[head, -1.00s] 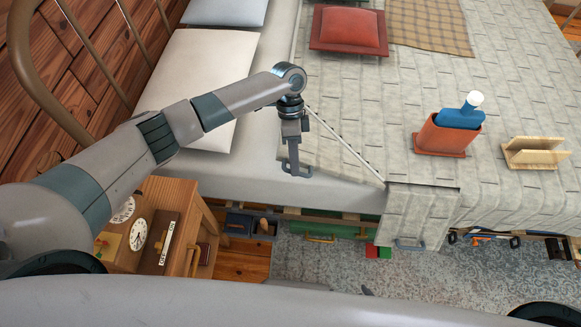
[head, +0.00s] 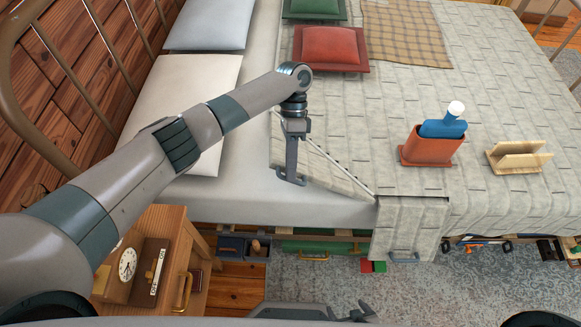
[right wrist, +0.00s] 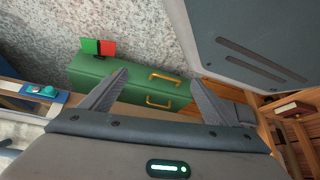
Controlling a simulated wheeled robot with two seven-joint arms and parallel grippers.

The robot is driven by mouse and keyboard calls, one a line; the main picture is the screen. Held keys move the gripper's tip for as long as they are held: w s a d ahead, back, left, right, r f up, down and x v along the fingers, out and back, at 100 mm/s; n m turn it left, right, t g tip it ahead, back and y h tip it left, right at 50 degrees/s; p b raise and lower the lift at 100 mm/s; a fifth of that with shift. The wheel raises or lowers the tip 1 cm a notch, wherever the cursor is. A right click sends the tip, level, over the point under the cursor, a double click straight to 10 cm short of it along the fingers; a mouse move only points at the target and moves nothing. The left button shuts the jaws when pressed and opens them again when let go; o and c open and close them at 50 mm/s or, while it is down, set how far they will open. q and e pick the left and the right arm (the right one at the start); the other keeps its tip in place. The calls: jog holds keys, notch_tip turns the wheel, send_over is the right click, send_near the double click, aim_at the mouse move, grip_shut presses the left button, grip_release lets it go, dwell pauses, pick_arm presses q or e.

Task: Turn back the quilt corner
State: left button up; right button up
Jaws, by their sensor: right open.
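The pale grey patterned quilt (head: 400,110) covers the bed. My right gripper (right wrist: 160,90) is open and empty in the right wrist view, above the floor. In the head view it shows at the bottom edge (head: 355,312).
A red cushion (head: 330,48), an orange holder with a blue bottle (head: 430,148) and a wooden rack (head: 518,157) rest on the quilt. A hanging quilt flap (head: 410,225) has a grey handle. A nightstand (head: 165,225) stands left; a green box (right wrist: 130,85) is below.

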pick_arm(q)
jog(key=shift+o, duration=1.4)
jog(key=shift+v, duration=0.8)
jog(key=b+v, duration=0.1)
jog(key=v, duration=1.4)
jog(key=shift+w+r+b, duration=0.25)
jog(key=shift+r+b, duration=0.05)
jog(key=shift+b, duration=0.05)
pick_arm(e)
jog(key=shift+t, duration=0.9)
jog(key=shift+w+a+r, duration=0.25)
jog(key=shift+w+r, duration=0.15)
jog(key=shift+w, duration=0.4)
jog(key=shift+w+a+r, duration=0.3)
jog(key=shift+w+r, duration=0.1)
jog(key=shift+w, duration=0.45)
jog(key=shift+w+a+r, duration=0.25)
jog(key=shift+w+r, duration=0.15)
jog(key=shift+w, duration=0.4)
pick_arm(q)
jog(key=shift+a, duration=0.1)
pick_arm(e)
jog(key=shift+w+a, duration=0.1)
jog(key=shift+w, duration=0.05)
